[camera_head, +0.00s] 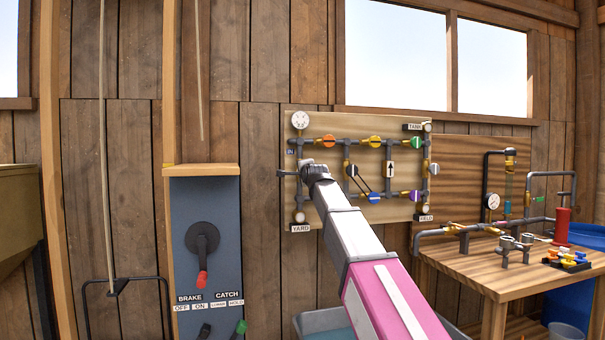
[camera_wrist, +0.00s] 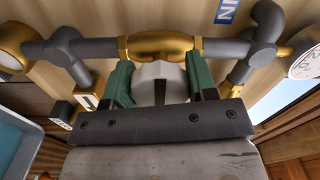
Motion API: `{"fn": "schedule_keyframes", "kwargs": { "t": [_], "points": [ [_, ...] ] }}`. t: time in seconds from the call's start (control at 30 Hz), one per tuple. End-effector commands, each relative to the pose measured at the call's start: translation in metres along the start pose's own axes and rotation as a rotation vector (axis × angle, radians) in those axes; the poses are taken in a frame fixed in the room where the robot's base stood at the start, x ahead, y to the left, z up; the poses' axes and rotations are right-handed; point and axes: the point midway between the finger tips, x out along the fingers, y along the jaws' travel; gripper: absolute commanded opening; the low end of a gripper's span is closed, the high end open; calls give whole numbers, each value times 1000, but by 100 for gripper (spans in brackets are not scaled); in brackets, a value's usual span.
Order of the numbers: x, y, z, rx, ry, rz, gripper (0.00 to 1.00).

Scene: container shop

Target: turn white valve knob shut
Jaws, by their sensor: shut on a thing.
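The white valve knob (camera_wrist: 160,75) shows in the wrist view, in front of a brass valve body (camera_wrist: 160,47) on a grey pipe. My gripper (camera_wrist: 157,84) has its two green fingers on either side of the knob and is shut on it. In the head view my gripper (camera_head: 303,168) reaches the left side of the pipe board (camera_head: 300,225), below the IN label. It hides the knob there, so I cannot tell the knob's angle from that view.
The board carries other valves with orange (camera_head: 327,142), yellow (camera_head: 374,142), green (camera_head: 374,197) and purple (camera_head: 414,195) knobs. A gauge (camera_head: 300,120) sits at its upper left. A blue lever panel (camera_head: 205,215) stands left, a wooden workbench (camera_head: 500,275) right.

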Motion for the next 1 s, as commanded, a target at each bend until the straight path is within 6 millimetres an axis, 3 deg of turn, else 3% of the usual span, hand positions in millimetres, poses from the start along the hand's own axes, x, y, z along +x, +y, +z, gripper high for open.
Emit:
{"fn": "schedule_keyframes", "kwargs": {
  "t": [0.4,0.43,0.5,0.83,1.0],
  "points": [
    [0,1,0,11,-1,2,29],
    [0,1,0,11,-1,2,62],
    [0,1,0,11,-1,2,78],
    [-2,0,0,8,0,0,78],
    [-15,1,0,8,0,0,78]
  ]
}}
